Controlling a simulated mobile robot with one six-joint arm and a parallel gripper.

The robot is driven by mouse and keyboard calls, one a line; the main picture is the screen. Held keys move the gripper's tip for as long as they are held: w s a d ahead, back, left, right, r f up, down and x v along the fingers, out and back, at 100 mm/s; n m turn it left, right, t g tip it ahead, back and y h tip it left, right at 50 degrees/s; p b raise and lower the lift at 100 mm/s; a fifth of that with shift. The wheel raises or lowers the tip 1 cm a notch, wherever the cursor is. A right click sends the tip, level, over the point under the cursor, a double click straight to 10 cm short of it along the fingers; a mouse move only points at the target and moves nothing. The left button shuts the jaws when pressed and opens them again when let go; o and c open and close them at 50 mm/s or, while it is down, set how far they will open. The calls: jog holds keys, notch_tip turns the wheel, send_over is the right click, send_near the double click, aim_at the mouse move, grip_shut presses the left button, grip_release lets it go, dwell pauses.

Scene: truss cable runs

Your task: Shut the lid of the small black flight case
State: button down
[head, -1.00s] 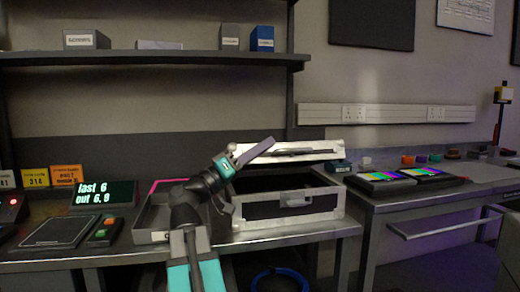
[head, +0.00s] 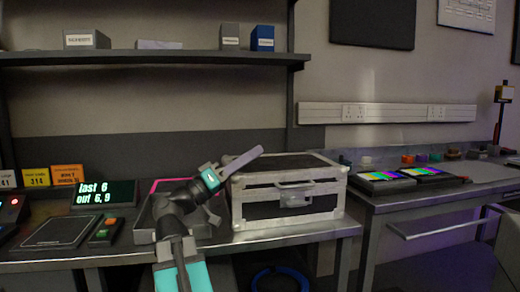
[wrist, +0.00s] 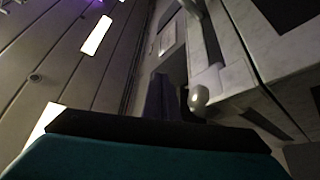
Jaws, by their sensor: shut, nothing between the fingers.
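The small black flight case (head: 290,208) stands on the workbench in the head view, with silver edging and a handle on its front. Its lid (head: 285,170) lies flat on the body, and the lid's front edge meets the body's rim with no gap that I can make out. My gripper (head: 258,151) is at the left of the case, just above the lid's left side, with its fingers shut and empty. I cannot tell whether it touches the lid. In the wrist view, pale metal edging and dark panels of the case (wrist: 240,90) fill the right side.
A grey tray (head: 145,222) sits left of the case, partly behind my arm. A display (head: 103,194) and a flat dark pad (head: 60,231) are further left. A second bench (head: 440,192) with colour-bar screens is to the right. A shelf (head: 150,57) runs above.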

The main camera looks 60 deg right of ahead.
jog(key=p+v, duration=0.1)
jog(key=v, duration=0.8)
jog(key=shift+a, duration=0.25)
jog(key=shift+f, duration=0.15)
